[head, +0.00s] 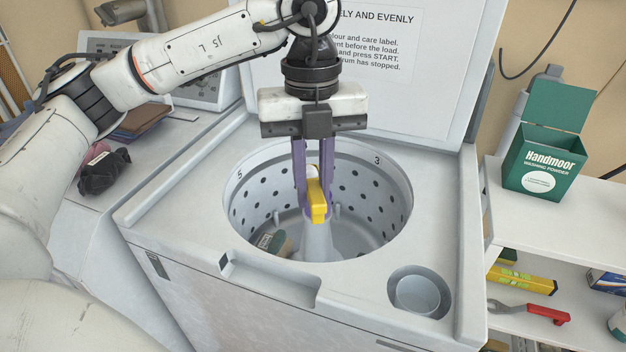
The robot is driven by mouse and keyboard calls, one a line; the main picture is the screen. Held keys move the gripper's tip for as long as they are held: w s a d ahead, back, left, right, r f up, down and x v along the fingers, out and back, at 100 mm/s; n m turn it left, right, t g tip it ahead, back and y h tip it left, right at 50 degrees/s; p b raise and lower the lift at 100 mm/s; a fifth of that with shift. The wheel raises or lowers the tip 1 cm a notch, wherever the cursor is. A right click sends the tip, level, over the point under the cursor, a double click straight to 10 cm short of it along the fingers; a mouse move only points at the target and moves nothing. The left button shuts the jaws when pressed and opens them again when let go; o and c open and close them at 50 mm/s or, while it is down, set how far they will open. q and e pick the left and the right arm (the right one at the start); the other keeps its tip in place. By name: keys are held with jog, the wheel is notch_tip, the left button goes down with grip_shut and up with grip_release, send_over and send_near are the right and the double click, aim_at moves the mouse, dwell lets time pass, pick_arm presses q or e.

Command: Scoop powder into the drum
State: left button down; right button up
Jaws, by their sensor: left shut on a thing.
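My left gripper (311,208) reaches down over the open washer drum (350,165). Its purple fingers are shut on a yellow scoop (317,200), held at the drum's mouth above the central agitator (318,242). The scoop's bowl is mostly hidden, and I cannot tell whether powder is in it. The green washing powder box (541,163) stands with its flap up on the white shelf at the right. A dark labelled item (270,241) lies inside at the drum's bottom left. My right gripper is not in view.
The raised lid (430,60) with printed text stands behind the drum. A round cup recess (417,293) is in the washer's front right corner. Dark bundled items (104,172) lie on the left surface. Lower shelves hold a yellow level (522,279) and a red-handled tool (546,314).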

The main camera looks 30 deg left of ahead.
pick_arm(q)
jog(key=shift+f, duration=0.75)
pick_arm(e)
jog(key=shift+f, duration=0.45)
pick_arm(q)
jog(key=b, duration=0.2)
jog(key=shift+a+f+t+h+b, duration=0.1)
jog(key=shift+f+t+h+b, duration=0.2)
jog(key=shift+t+b, duration=0.1)
jog(key=t+h+b, duration=0.1)
jog(key=b, duration=0.2)
jog(key=shift+t+h+b, duration=0.5)
jog(key=shift+b, duration=0.6)
jog(key=shift+r+t+h+b, duration=0.15)
jog(key=shift+t+h+b, duration=0.15)
jog(key=shift+b, duration=0.35)
jog(key=shift+r, duration=0.15)
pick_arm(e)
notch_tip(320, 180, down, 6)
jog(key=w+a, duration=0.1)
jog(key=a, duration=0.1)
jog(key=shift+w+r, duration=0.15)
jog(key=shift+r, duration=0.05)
pick_arm(q)
jog(key=shift+r, duration=0.1)
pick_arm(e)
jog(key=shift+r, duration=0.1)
